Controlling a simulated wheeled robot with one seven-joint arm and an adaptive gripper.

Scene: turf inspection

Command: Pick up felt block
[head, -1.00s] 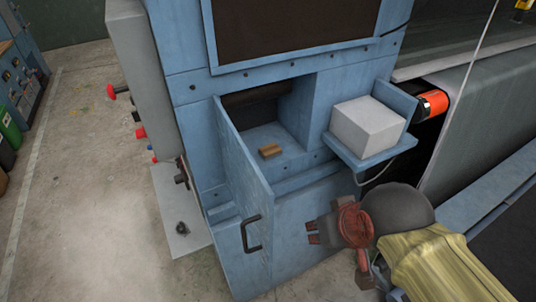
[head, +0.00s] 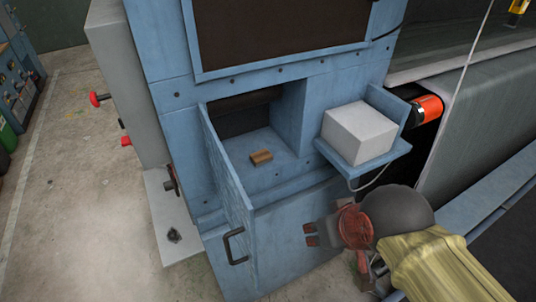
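A small brown block (head: 261,157), which looks like the felt block, lies on the floor of an open compartment (head: 283,150) in the blue machine. The compartment's door (head: 228,170) stands open, swung out toward me, with a dark handle (head: 234,246). My gripper (head: 309,234) is in front of the machine, below and to the right of the block and apart from it. Its dark red fingers point left. A gap seems to show between the two fingertips, and nothing is seen between them.
A white box (head: 360,133) sits on a blue side shelf (head: 362,172) right of the compartment, above my gripper. A cable hangs under the shelf. Red knobs (head: 98,99) stick out at the machine's left side. The floor at left is clear.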

